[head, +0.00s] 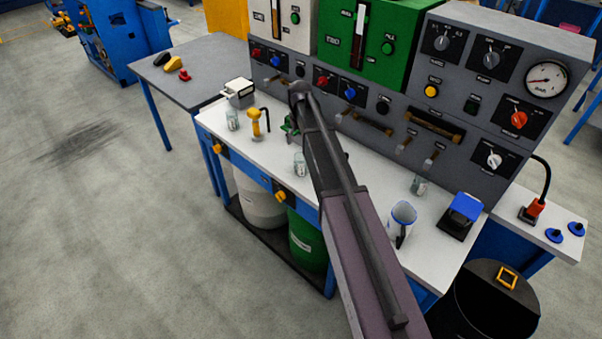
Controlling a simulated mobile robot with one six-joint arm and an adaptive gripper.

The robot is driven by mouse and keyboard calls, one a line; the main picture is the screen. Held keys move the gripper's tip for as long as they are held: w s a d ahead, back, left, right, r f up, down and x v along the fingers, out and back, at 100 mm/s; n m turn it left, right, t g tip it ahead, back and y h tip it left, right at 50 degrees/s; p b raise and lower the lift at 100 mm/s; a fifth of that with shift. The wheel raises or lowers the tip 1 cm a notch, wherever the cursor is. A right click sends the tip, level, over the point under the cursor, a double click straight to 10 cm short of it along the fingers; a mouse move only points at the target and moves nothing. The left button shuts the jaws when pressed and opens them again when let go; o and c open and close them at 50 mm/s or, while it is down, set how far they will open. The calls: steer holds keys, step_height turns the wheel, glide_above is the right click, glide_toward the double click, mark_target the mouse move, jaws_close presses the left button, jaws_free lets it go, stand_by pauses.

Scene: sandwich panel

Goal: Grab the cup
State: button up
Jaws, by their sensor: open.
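A pale cup-like jug (403,218) with a blue inside and a dark handle stands upright on the white bench top (445,235), right of my arm. It is the most cup-like thing in view. Small clear glass vessels also stand on the bench: one near the middle (299,165), one at the left (232,120) and one at the foot of the panel on the right (418,187). My arm crosses the picture from the bottom edge up to the middle of the bench. I cannot make out my gripper's fingers at its far end.
A grey control panel (395,150) with knobs and a gauge rises behind the bench. A blue-topped device (461,214) stands right of the jug. A yellow item (256,124) and a white box (238,92) are at the left. A black bin (497,308) stands at lower right.

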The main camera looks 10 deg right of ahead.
steer(key=b, duration=0.4)
glide_above(301, 159)
steer(key=s, duration=0.2)
steer(key=shift+a+f, duration=0.2)
steer(key=shift+f, duration=1)
steer(key=shift+a+f, duration=0.2)
steer(key=shift+f, duration=1)
steer(key=f+b, duration=0.1)
steer(key=b, duration=0.1)
steer(key=f+b, duration=0.1)
steer(key=f, duration=0.1)
steer(key=shift+s+d+f+b, duration=0.2)
steer(key=shift+f+b, duration=0.05)
steer(key=shift+b, duration=0.1)
steer(key=shift+f+b, duration=0.85)
steer(key=c, duration=1.1)
